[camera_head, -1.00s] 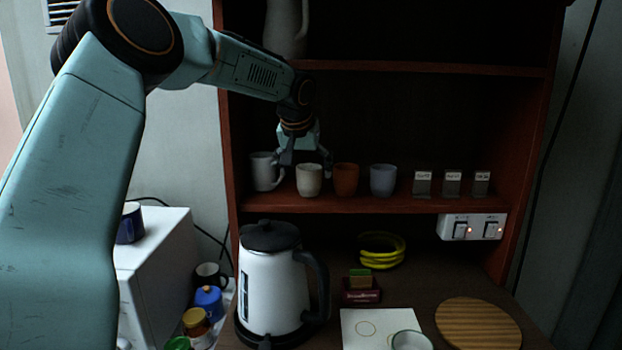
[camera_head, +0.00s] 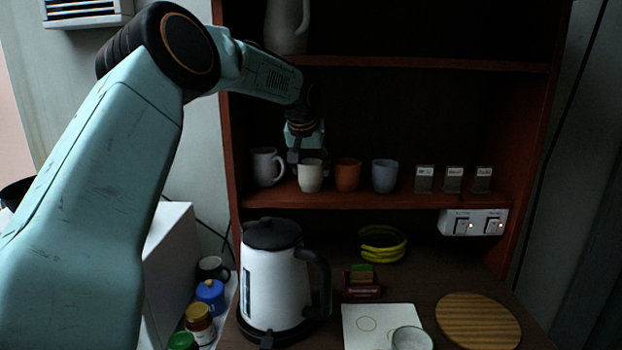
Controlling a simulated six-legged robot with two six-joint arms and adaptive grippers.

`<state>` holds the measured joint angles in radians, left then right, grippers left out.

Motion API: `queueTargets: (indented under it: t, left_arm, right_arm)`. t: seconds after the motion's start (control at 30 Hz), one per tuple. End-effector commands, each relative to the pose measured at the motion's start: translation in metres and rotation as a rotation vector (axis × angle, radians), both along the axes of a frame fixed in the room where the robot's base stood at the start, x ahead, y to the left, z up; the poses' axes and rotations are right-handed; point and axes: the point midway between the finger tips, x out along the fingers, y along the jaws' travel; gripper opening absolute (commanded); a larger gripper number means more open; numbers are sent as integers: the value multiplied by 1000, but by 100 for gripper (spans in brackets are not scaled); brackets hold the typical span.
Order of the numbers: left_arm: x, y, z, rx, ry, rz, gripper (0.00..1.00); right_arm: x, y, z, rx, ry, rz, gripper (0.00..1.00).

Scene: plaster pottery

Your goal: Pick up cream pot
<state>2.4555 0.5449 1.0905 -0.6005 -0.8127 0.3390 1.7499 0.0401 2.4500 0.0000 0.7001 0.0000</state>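The cream pot (camera_head: 311,177) is a small pale handleless cup. It stands upright on the middle shelf, at the left of a row of handleless cups. My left gripper (camera_head: 303,153) hangs just above and behind the cream pot's rim, with one grey finger visible to the left. Its other finger is not clear, so its opening and any contact with the pot cannot be told. My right gripper is not in view.
A grey mug (camera_head: 267,168) stands close left of the cream pot. An orange cup (camera_head: 347,175) and a pale blue cup (camera_head: 384,176) stand to its right, then several small labelled jars (camera_head: 453,180). A white kettle (camera_head: 274,285) stands below the shelf (camera_head: 400,203).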

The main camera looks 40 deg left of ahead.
Motion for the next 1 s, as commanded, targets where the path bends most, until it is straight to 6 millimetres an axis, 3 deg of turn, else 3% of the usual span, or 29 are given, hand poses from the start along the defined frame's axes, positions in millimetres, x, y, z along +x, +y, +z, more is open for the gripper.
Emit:
queueTargets:
  t: [0.37, 0.87, 1.0]
  left_arm:
    - [0, 0, 0, -1, -2, 0, 25]
    - [0, 0, 9, -1, -2, 1, 25]
    - [-4, -11, 5, 0, -2, -2, 25]
  right_arm:
    - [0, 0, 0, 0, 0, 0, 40]
    - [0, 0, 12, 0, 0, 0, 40]
    - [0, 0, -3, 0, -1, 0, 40]
